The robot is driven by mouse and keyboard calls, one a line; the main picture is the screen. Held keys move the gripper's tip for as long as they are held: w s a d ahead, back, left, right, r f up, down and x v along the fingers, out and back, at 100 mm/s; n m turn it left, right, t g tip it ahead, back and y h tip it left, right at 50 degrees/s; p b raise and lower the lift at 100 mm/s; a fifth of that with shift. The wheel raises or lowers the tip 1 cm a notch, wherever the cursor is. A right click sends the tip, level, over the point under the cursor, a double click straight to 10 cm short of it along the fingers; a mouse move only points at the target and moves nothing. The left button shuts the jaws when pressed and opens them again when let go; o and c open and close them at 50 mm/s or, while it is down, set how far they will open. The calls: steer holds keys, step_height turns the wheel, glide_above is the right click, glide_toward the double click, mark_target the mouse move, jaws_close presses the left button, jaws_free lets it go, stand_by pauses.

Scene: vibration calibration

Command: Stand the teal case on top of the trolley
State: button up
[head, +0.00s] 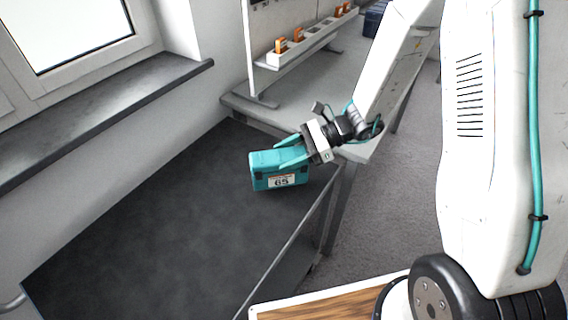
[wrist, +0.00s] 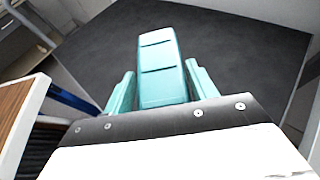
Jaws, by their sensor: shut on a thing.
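The teal case (head: 264,178) has a white label reading 65 on its side and is held upright, slightly tilted in the head view. My gripper (head: 286,155) is shut on it, with teal fingers on either side of its upper part. In the wrist view the case (wrist: 160,68) sits between the two fingers, its top toward the camera. The dark top that looks like the trolley (head: 130,225) lies below the case. I cannot tell whether the case's bottom touches it or hangs just above; its underside is hidden.
A grey workbench (head: 325,80) with an orange-filled rack (head: 300,45) stands behind, close to my gripper. A wall and window sill (head: 110,105) border the dark top on the left. A metal rail (head: 290,240) runs along its right edge. Most of the dark top is clear.

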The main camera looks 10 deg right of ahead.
steer(key=shift+a, duration=0.35)
steer(key=shift+w+a+f, duration=0.1)
steer(key=shift+f, duration=1.65)
steer(key=o, duration=1.3)
steer(key=shift+f, duration=0.2)
